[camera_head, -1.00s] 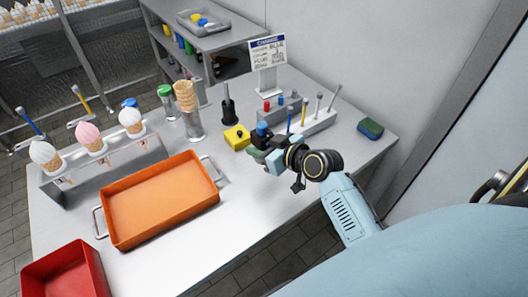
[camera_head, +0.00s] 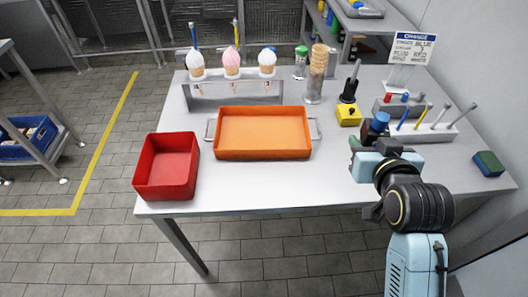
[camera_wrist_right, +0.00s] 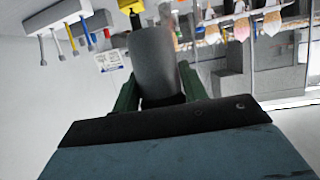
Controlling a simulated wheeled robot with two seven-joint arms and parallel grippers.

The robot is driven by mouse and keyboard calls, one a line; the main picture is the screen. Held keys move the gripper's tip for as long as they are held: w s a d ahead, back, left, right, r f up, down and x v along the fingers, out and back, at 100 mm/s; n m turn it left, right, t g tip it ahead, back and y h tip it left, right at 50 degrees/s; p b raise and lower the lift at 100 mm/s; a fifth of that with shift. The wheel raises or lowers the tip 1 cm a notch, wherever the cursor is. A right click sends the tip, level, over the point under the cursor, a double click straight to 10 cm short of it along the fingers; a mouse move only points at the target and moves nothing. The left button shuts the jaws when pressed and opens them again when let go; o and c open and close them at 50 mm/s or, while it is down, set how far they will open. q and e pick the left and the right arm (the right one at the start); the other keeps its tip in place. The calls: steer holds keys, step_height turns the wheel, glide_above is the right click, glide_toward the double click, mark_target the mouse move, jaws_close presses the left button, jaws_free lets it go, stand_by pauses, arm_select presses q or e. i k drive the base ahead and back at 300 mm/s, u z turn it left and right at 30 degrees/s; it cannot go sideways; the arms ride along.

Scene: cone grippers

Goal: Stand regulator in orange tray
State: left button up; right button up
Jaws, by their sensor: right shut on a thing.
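A regulator with a blue cap (camera_head: 378,123) is held upright in my right gripper (camera_head: 371,143) at the right part of the table. In the right wrist view it appears as a grey cylinder (camera_wrist_right: 154,55) between the green fingers, which are shut on it. The gripper hides its lower part in the head view, so I cannot tell whether it touches the table. The orange tray (camera_head: 263,153) is empty and lies to the left of the gripper, with a clear gap between them. My left gripper is not in view.
A yellow block with a black knob (camera_head: 347,117) stands close behind the gripper. A grey rack of tools (camera_head: 432,132) is to its right. A red bin (camera_head: 166,168) is left of the tray; an ice-cream cone rack (camera_head: 235,93) is behind it. The table front is clear.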

mark_target(262, 135)
steer(key=k, duration=0.85)
steer(key=u, duration=0.7)
steer(key=i, duration=1.3)
steer(key=z, duration=0.1)
